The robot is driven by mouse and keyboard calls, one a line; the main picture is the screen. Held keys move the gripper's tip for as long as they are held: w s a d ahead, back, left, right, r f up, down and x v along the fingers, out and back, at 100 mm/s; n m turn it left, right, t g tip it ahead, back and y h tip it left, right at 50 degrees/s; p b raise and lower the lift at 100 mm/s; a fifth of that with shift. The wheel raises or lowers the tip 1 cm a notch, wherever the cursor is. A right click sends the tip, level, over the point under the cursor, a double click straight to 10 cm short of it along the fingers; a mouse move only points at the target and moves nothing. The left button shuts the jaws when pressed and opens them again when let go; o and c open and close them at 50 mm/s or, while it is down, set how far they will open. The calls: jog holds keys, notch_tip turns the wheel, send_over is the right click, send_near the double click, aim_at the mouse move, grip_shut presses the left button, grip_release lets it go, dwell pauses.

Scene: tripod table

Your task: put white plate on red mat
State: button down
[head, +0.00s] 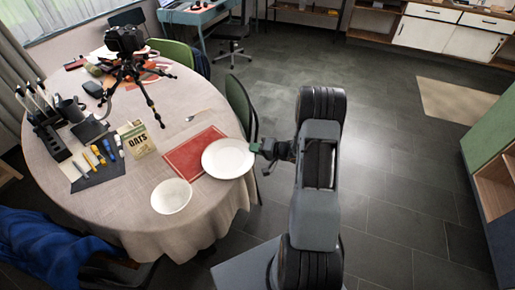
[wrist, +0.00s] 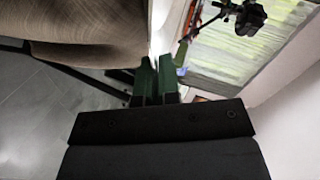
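The white plate (head: 228,159) is at the right edge of the table, overlapping the right end of the red mat (head: 190,158) in the head view. I cannot tell whether it touches the mat or is held just above it. My gripper (head: 257,148) is at the plate's right rim. In the wrist view its green fingers (wrist: 157,80) are close together, with a thin white edge of the plate (wrist: 160,38) running up from between them. The gripper looks shut on the rim. Most of the mat's left part is bare.
A white bowl or smaller plate (head: 171,196) stands in front of the mat. An oats box (head: 136,139) is to its left and a fork (head: 197,115) lies behind. A tripod with camera (head: 130,62) stands farther back. A green chair (head: 240,104) is by the table's right edge.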

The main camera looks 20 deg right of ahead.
jog(key=c, duration=1.8)
grip_release()
jog(key=shift+f, duration=0.25)
jog(key=o, duration=0.5)
jog(key=shift+r, duration=0.1)
